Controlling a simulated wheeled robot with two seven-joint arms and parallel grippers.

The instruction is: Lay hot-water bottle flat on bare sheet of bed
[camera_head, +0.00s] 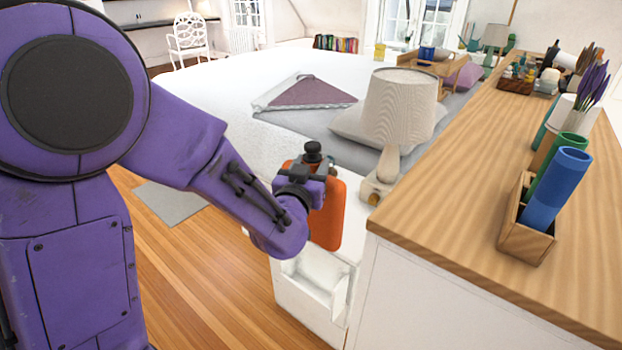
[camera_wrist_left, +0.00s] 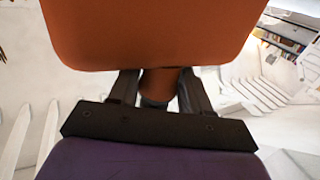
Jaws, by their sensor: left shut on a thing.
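The orange hot-water bottle (camera_head: 328,222) with a black stopper is held upright above the white bedside stand in the head view. My left gripper (camera_head: 310,180) is shut on it; in the left wrist view the fingers (camera_wrist_left: 158,90) close around its neck and its orange body (camera_wrist_left: 155,35) fills the upper middle. The bed (camera_head: 205,85) lies beyond, with a white cover and a grey sheet area (camera_head: 350,152) near the pillow (camera_head: 345,122). The bottle is apart from the bed surface. My right gripper is not in view.
A lamp (camera_head: 400,105) stands close to the right of the bottle. A wooden-topped cabinet (camera_head: 450,190) holds a blue and green cylinder box (camera_head: 525,235). A folded purple-and-white cloth (camera_head: 305,92) and a wooden tray (camera_head: 428,65) lie on the bed.

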